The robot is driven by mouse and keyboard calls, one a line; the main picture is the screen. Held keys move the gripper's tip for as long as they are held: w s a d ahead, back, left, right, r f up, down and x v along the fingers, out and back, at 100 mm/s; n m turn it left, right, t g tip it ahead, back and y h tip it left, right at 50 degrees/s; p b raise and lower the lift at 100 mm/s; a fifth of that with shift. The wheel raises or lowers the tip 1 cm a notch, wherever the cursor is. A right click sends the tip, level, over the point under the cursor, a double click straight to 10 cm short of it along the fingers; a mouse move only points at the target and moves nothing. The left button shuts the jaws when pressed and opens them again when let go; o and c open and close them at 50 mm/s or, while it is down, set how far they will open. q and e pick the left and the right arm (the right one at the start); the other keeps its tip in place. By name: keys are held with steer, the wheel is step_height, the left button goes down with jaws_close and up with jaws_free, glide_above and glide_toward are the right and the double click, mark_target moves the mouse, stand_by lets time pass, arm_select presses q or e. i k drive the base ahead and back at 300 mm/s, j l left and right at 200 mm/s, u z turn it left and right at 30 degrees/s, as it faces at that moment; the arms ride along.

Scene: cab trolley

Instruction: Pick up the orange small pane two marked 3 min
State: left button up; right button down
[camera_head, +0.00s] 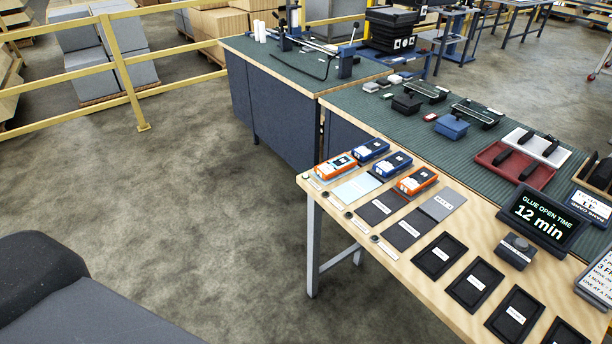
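Two orange-and-white units lie on the light wooden table (474,222) at the right. One orange unit (336,167) is at the table's far left corner. The other orange unit (416,181) is nearer and further right. Two dark blue units, a far one (371,149) and a nearer one (391,165), lie beside them. The markings on the units are too small to read, so I cannot tell which is marked 3 min. Neither of my grippers is in view.
Dark trays (440,256) line the table's front, with flat pads (382,207) behind. A green-topped bench (470,150) adjoins behind. Open floor (210,200) lies left; yellow railing (125,75) bounds it.

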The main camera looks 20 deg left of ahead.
mark_target(332, 167)
steer(key=i+j+z, duration=0.2)
steer(key=i+j, duration=0.15)
steer(key=j, duration=0.25)
steer(key=i+j+z, duration=0.1)
steer(key=j, duration=0.2)
steer(key=i+j+z, duration=0.1)
steer(key=j, duration=0.25)
steer(key=i, duration=0.1)
